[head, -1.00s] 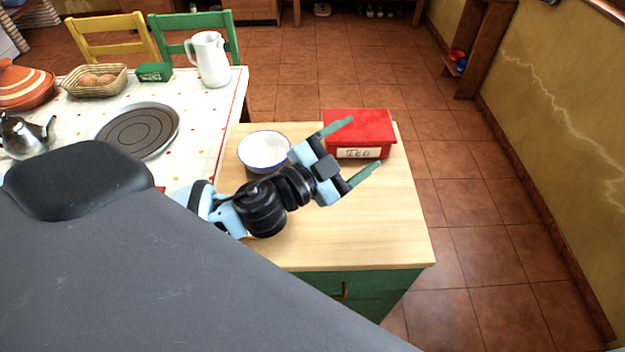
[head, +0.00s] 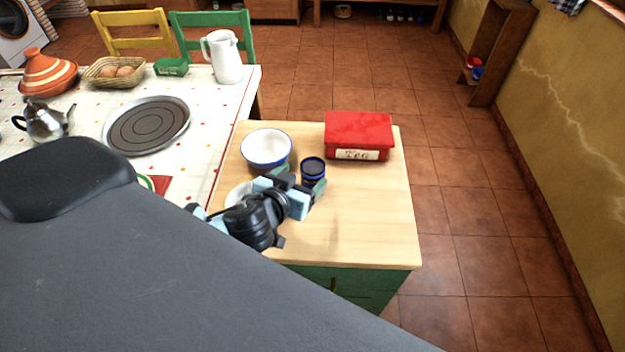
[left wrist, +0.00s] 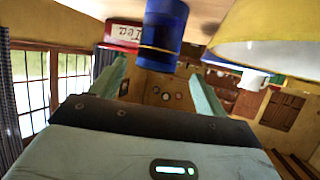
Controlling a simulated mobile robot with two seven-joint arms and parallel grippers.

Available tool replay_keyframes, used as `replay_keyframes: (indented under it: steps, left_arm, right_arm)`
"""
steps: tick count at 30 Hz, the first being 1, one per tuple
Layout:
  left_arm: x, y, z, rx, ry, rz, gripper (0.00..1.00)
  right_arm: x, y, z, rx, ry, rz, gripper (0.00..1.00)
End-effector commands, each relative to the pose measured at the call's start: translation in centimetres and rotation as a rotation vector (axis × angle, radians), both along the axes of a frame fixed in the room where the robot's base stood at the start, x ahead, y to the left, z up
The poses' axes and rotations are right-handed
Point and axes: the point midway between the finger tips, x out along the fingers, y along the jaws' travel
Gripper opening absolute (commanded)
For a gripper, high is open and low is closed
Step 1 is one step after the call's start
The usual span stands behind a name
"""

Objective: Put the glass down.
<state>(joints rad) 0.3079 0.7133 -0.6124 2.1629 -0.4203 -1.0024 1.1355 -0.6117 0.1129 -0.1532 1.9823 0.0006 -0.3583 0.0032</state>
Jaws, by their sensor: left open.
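The glass (head: 313,168) is a small dark blue cup on the wooden counter (head: 380,225), in front of the red box. It appears upright. My left gripper (head: 304,181) is low over the counter on the near side of the glass. In the left wrist view the blue glass (left wrist: 162,35) lies in line with the gap between the two green fingers of my left gripper (left wrist: 158,80). The jaws are open, with space on both sides of the glass. The glass's base is hard to make out in the head view. My right gripper is not in view.
A red tea box (head: 359,136) stands just behind the glass. A white bowl with a blue rim (head: 266,149) is to the left. A white dish (head: 236,193) is partly hidden by my arm. The counter's front right is clear.

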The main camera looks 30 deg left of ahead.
Motion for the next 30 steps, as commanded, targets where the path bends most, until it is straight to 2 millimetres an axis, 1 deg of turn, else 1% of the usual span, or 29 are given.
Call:
replay_keyframes:
  steps: [1,5,8,15,19,28,29,30]
  left_arm:
    - [0.4,0.0,-0.1,0.000,-0.001,-0.001,0.75]
    - [0.6,0.0,-0.2,0.000,-0.001,-0.001,0.75]
    - [1.1,0.0,-0.3,0.002,-0.003,-0.002,0.75]
    - [4.0,-0.2,-1.2,0.003,-0.005,-0.001,0.75]
    - [5.0,-0.1,-1.8,0.004,-0.003,-0.002,0.75]
    - [5.4,-0.1,-2.0,0.001,-0.002,-0.003,0.75]
    - [5.4,-0.1,-2.0,0.001,-0.002,-0.003,0.72]
    - [5.4,-0.1,-2.0,0.001,-0.002,-0.003,0.67]
  right_arm:
    - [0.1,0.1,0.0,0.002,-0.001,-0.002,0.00]
    - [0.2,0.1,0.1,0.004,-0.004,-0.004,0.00]
    - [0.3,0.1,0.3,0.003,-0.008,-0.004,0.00]
    - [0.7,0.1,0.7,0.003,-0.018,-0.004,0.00]
    - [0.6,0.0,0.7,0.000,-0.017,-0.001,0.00]
    - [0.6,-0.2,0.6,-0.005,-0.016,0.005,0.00]
    - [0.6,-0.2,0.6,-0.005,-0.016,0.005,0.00]
    - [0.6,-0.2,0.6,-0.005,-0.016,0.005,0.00]
